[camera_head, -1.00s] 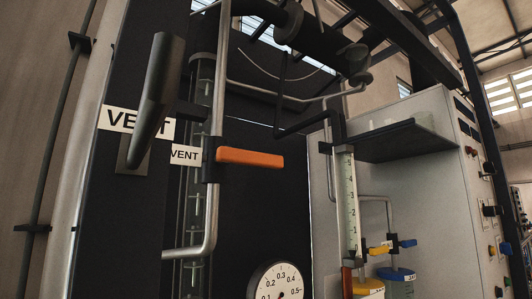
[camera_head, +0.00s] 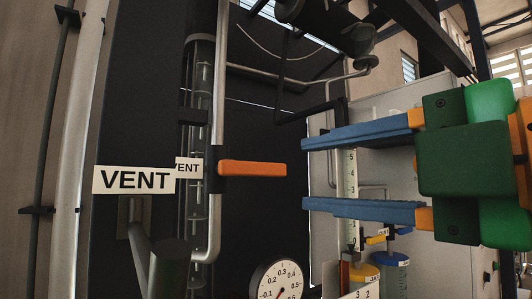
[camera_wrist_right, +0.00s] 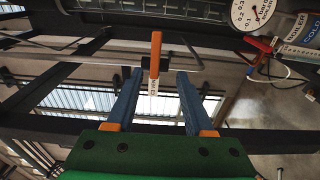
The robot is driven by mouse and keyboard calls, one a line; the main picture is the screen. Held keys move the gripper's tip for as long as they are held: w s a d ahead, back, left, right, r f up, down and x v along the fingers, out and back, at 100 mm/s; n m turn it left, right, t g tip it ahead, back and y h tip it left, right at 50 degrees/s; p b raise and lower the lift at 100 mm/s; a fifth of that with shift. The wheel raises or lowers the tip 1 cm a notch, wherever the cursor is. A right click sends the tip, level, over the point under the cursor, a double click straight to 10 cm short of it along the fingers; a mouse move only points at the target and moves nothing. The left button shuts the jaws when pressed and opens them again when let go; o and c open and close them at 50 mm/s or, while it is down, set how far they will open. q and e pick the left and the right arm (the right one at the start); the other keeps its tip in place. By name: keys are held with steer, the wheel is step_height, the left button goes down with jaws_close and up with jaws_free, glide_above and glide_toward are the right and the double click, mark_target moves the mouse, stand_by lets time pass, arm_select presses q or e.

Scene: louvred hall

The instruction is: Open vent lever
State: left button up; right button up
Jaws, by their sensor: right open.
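The orange lever (camera_head: 253,168) sticks out level to the right from a dark valve body on a vertical metal pipe. A small white VENT label (camera_head: 188,168), partly hidden, is just left of it. My right gripper (camera_head: 304,174) comes in from the right, open and empty. Its blue fingers sit above and below the lever's height, their tips just right of the lever's free end. In the right wrist view the orange lever (camera_wrist_right: 155,56) stands upright ahead, lined up with the gap between the fingers (camera_wrist_right: 157,76). My left gripper is not in view.
A larger VENT sign (camera_head: 135,180) and a thick dark handle (camera_head: 165,262) stand at the left. A round gauge (camera_head: 281,282) is below the lever. A graduated tube (camera_head: 351,220) and yellow and blue-topped containers are behind my right gripper. Metal pipes run beside the lever.

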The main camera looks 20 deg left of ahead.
mark_target(270, 170)
steer(key=shift+m+t+h, duration=0.4)
steer(key=shift+t, duration=0.1)
steer(key=p+x, duration=0.1)
steer(key=x, duration=0.1)
steer(key=p+x, duration=0.2)
steer(key=x, duration=0.1)
steer(key=r+p+x, duration=0.1)
steer(key=p+x, duration=0.1)
steer(key=x, duration=0.1)
steer(key=shift+w, duration=0.45)
steer(key=shift+f, duration=0.1)
steer(key=shift+w+a, duration=0.2)
steer(key=shift+a, duration=0.1)
jaws_close()
